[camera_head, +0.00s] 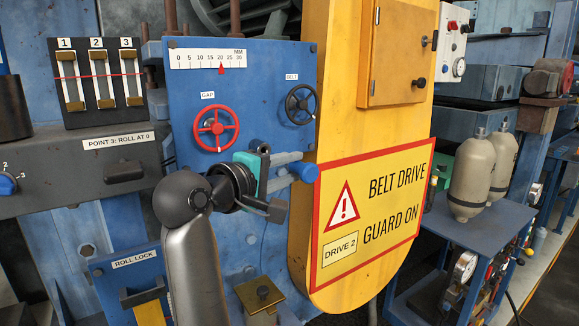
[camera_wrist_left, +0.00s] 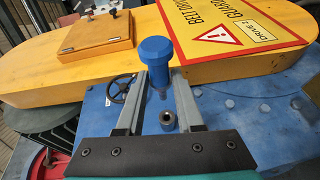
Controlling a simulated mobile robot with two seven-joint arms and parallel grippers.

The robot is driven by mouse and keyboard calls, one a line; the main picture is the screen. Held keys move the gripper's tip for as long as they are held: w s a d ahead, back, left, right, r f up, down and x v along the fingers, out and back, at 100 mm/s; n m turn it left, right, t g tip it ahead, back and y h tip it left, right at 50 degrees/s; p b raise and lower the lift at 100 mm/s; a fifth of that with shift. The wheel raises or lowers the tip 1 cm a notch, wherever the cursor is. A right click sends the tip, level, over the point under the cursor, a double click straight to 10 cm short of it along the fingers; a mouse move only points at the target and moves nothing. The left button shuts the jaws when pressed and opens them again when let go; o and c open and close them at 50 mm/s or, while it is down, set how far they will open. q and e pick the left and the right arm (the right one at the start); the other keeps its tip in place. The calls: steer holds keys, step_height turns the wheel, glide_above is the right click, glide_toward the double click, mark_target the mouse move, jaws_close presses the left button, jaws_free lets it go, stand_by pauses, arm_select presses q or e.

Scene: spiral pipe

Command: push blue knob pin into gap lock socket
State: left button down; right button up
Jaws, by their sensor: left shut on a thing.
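The blue knob pin (camera_head: 304,172) is held by my left gripper (camera_head: 272,184) in front of the blue panel, beside the yellow belt guard. Its round blue head also shows in the left wrist view (camera_wrist_left: 156,50), just beyond the fingertips. The fingers (camera_wrist_left: 160,84) are shut on the pin below its head. A grey ring with a dark hole (camera_wrist_left: 167,119), which looks like the socket, shows between the fingers in the wrist view, apart from the knob. In the head view my gripper covers much of this area, and I cannot make out the pin's tip. My right gripper is out of view.
The blue panel (camera_head: 270,75) carries a red GAP handwheel (camera_head: 215,130), a black BELT handwheel (camera_head: 300,104) and a scale. The yellow guard (camera_head: 335,130) with its warning sign (camera_head: 373,210) stands close on the right. A ROLL LOCK plate (camera_head: 135,262) is lower left.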

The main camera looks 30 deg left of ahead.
arm_select(q)
steer(key=shift+r+p, duration=0.1)
steer(key=shift+p, duration=0.45)
steer(key=a, duration=0.1)
steer(key=w+a, duration=0.1)
steer(key=a, duration=0.1)
steer(key=w+a, duration=0.1)
steer(key=a, duration=0.1)
steer(key=shift+w+a+p, duration=0.1)
steer(key=shift+w+p, duration=0.15)
steer(key=shift+p, duration=0.05)
stand_by(0.3)
steer(key=shift+w+a+p, duration=0.15)
steer(key=shift+w+a, duration=0.2)
steer(key=shift+a, duration=0.4)
steer(key=shift+w+a+p, duration=0.1)
steer(key=shift+w+a, duration=0.3)
steer(key=shift+a, duration=0.35)
steer(key=shift+w+a+p, duration=0.15)
steer(key=shift+w+a, duration=0.2)
steer(key=shift+a, duration=0.4)
steer(key=shift+c, duration=2.3)
jaws_free()
